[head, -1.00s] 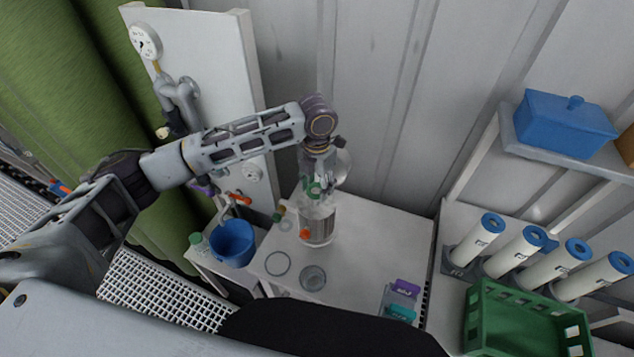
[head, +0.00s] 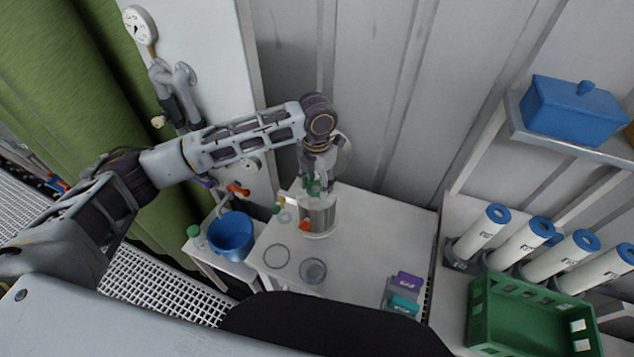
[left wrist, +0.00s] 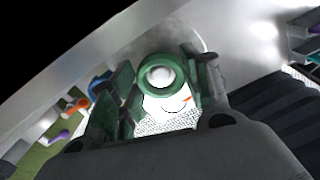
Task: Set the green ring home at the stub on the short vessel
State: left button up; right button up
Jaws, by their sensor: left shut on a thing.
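The short vessel (head: 319,219), a clear-walled cylinder with a grey inside and an orange fitting (head: 305,226) low on its side, stands upright on the white table. My left gripper (head: 318,184) points down just over its top and is shut on the green ring (left wrist: 161,74). In the left wrist view the ring lies between the fingers, with a pale round end, likely the stub, showing through its opening. I cannot tell whether the ring is around the stub or just above it. The fingers hide much of the vessel's top in the head view. My right gripper is not in view.
A blue bucket (head: 232,238) stands left. Purple and teal boxes (head: 404,296) stand at the right front. The wall panel is close behind the arm.

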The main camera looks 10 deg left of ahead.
pick_arm(q)
jog(key=shift+f+p, duration=0.3)
jog(key=shift+p, duration=0.05)
jog(key=shift+f+p, duration=0.35)
jog(key=shift+p, duration=0.05)
dwell(1.0)
jog(key=o, duration=0.9)
jog(key=shift+c, duration=0.2)
jog(key=shift+r, duration=0.1)
notch_tip(320, 180, up, 12)
dwell(0.4)
jog(key=shift+s, duration=0.1)
dwell(0.7)
